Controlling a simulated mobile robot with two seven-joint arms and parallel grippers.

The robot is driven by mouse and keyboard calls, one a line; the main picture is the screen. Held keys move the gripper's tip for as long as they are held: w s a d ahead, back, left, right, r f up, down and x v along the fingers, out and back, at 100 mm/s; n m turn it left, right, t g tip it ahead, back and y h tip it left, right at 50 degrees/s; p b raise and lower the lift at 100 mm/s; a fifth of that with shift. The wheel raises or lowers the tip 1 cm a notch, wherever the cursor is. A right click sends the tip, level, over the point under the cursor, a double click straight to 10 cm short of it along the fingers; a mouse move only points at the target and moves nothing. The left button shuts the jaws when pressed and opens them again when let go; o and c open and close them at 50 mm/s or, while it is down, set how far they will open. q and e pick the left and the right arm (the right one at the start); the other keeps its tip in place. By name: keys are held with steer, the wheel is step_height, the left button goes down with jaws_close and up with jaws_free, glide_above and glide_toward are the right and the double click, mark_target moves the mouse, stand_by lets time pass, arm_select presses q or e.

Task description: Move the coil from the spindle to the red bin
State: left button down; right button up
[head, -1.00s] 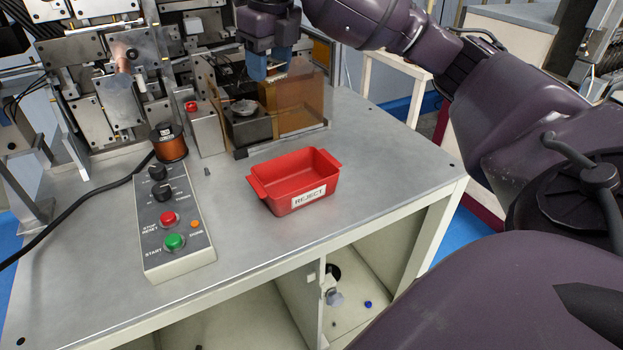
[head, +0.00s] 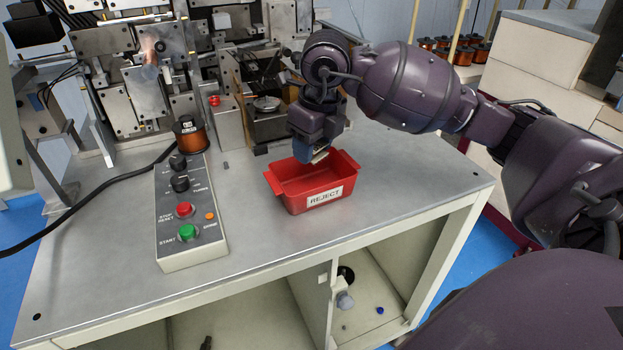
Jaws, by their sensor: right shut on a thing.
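The red bin (head: 310,192), labelled REJECT, stands empty on the metal table. My right gripper (head: 318,157) points down just above the bin's back rim, near its middle. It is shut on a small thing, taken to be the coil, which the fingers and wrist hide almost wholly. My left gripper is out of view.
A control box (head: 190,215) with green and red buttons stands left of the bin. A copper wire spool (head: 190,140) and winder plates (head: 150,90) stand behind it. The table (head: 120,280) is clear at the front. More spools (head: 463,52) sit at the back right.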

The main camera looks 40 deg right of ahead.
mark_target(319, 147)
steer(key=shift+f+b, duration=0.4)
steer(key=shift+f, duration=3.65)
steer(key=shift+f, duration=0.1)
steer(key=o, duration=0.9)
steer(key=r, duration=0.4)
steer(key=s+r+p, duration=0.1)
steer(key=r, duration=0.7)
steer(key=shift+s+d+r, duration=0.1)
steer(key=shift+s+d, duration=0.05)
steer(key=shift+s, duration=0.25)
steer(key=shift+s, duration=0.1)
